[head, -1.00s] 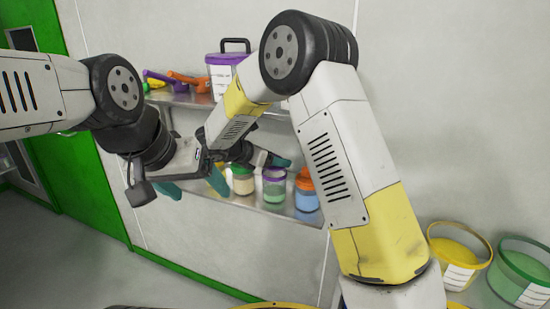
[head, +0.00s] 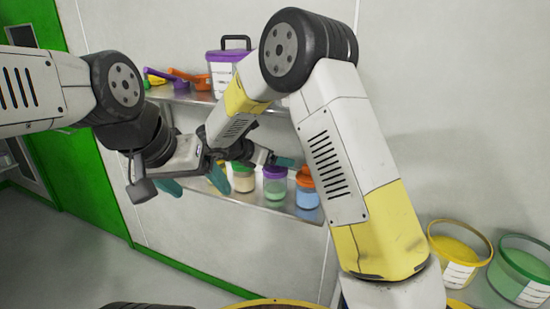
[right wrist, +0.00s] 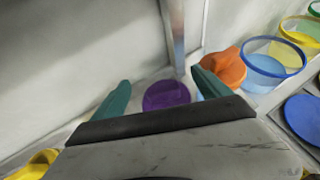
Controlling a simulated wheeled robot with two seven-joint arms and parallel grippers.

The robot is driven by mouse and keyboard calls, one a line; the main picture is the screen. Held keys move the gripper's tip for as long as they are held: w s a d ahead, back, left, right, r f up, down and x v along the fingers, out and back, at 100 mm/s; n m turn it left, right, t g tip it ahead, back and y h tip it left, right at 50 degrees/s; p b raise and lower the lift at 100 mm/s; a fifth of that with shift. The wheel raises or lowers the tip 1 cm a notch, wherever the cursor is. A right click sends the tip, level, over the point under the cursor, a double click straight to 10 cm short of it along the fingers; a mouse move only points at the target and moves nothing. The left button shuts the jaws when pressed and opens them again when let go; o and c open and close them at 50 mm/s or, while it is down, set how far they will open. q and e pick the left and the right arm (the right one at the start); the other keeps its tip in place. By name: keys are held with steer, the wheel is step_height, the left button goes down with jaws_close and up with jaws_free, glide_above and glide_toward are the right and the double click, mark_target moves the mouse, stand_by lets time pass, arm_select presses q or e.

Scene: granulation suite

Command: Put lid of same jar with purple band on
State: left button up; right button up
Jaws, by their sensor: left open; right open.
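A small jar with greenish contents (head: 275,190) stands on the lower shelf in the head view. A purple lid (head: 275,171) shows on its top and looks level; whether it is fully seated I cannot tell. In the right wrist view the purple lid (right wrist: 166,95) shows from above, between and beyond the fingers. My right gripper (right wrist: 160,78) is open and empty; in the head view one teal finger (head: 285,162) shows just above the lid, the rest hidden by my arm. My left gripper (head: 194,183) is open and empty, left of the jars.
An orange-topped jar (head: 307,190) stands close right of the purple one, and a pale jar (head: 243,181) stands left. The upper shelf (head: 180,95) holds scoops and a purple-lidded container (head: 222,72). A blue lid (right wrist: 305,115) lies at right in the right wrist view.

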steer(key=v, duration=1.2)
steer(key=shift+r, duration=0.1)
